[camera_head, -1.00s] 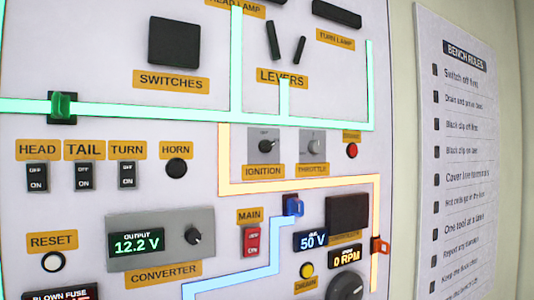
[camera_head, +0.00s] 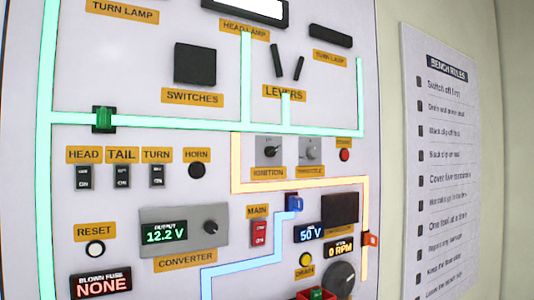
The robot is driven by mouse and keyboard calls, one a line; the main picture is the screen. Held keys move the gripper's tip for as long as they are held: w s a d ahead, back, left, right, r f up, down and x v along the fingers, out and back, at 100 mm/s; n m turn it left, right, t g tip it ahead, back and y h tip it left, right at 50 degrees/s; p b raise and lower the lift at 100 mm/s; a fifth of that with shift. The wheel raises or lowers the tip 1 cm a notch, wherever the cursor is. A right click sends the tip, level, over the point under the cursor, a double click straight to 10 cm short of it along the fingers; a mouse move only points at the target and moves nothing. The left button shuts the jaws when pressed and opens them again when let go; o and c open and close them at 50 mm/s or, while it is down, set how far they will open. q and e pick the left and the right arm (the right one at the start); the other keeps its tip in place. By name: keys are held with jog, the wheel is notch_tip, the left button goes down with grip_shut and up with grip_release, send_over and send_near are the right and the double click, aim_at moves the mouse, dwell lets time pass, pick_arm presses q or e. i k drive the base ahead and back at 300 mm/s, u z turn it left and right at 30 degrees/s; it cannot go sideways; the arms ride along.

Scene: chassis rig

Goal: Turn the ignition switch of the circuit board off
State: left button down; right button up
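The ignition switch (camera_head: 269,151) is a small black rotary knob on a grey plate, above the orange IGNITION label (camera_head: 268,173), right of centre on the upright circuit board (camera_head: 130,35). Its knob seems to point to the right; the small markings around it are too blurred to read. The grey throttle knob (camera_head: 310,151) sits just right of it. Neither of my grippers shows in the head view.
The main switch (camera_head: 259,233) is red, below the ignition. The converter (camera_head: 184,232) reads 12.2 V. A red and green part (camera_head: 315,293) shows at the bottom edge. A rules sheet (camera_head: 455,160) hangs at the right.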

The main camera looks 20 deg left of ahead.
aim_at(269, 151)
jog(key=z, duration=0.15)
jog(key=k, duration=0.65)
jog(key=u, duration=1.3)
jog(key=i, duration=1.45)
jog(key=z, duration=0.85)
